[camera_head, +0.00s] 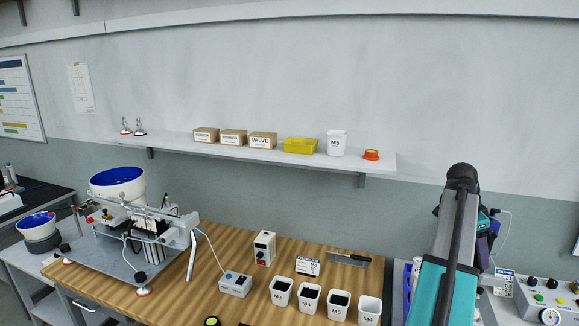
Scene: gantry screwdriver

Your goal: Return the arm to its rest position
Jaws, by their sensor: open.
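My arm (452,250) shows at the right of the head view as a teal and black link rising from the bottom edge to a dark rounded joint. Small teal and purple parts show just behind it on the right, and I cannot tell what they belong to. The fingers of my gripper do not show in this view. The arm stands to the right of the wooden workbench (225,262), in front of the grey wall.
A bowl feeder (117,183) and its rail stand on the bench at left. Labelled bins (310,298) line the front edge. A wall shelf (220,149) holds boxes, a yellow bin (300,145) and a white M5 cup (337,142). A control box (548,300) stands far right.

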